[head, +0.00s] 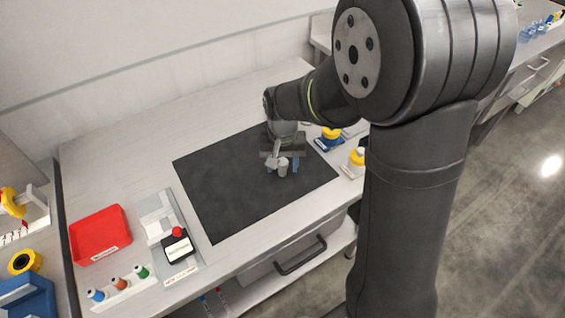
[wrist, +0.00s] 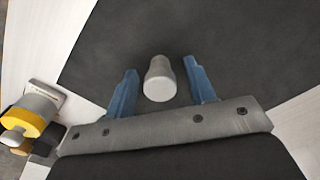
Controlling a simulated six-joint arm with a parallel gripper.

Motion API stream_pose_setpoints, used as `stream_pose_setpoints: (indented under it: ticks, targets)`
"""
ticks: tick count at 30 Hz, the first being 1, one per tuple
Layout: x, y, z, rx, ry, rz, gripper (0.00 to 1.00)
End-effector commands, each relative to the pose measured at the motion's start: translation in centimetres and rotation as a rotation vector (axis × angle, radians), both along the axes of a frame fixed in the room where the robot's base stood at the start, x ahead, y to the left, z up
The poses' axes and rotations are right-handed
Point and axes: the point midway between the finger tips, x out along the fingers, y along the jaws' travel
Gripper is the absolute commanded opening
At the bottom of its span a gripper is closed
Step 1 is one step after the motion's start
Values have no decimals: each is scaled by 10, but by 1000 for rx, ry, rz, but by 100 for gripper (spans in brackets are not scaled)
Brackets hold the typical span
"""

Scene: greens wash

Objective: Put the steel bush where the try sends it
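The steel bush (head: 283,170) is a small light grey cylinder over the black mat (head: 225,190). In the wrist view the bush (wrist: 159,82) shows end-on, with a narrower part beyond its near round end. My gripper (head: 282,166) is lowered over the mat, its two blue fingers on either side of the bush. In the wrist view my gripper (wrist: 160,88) is open, with a gap between each finger and the bush. I cannot tell whether the bush's far end rests on the mat.
A red tray (head: 99,234) lies at left. Beside it are a grey fixture (head: 158,218) with a red-topped black box (head: 177,244) and a rack of coloured plugs (head: 121,286). Yellow-topped pieces (head: 330,134) (head: 356,158) stand right of the mat. Most of the mat is clear.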

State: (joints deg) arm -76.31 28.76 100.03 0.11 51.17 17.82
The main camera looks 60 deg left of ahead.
Motion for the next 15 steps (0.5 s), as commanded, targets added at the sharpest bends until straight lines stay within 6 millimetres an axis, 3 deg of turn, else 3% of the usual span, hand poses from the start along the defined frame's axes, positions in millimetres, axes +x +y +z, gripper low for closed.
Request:
stream_pose_setpoints:
  ticks: [8,15]
  targets:
    - [0,0,3,2,-1,0,50]
    - [0,1,39,7,-2,0,50]
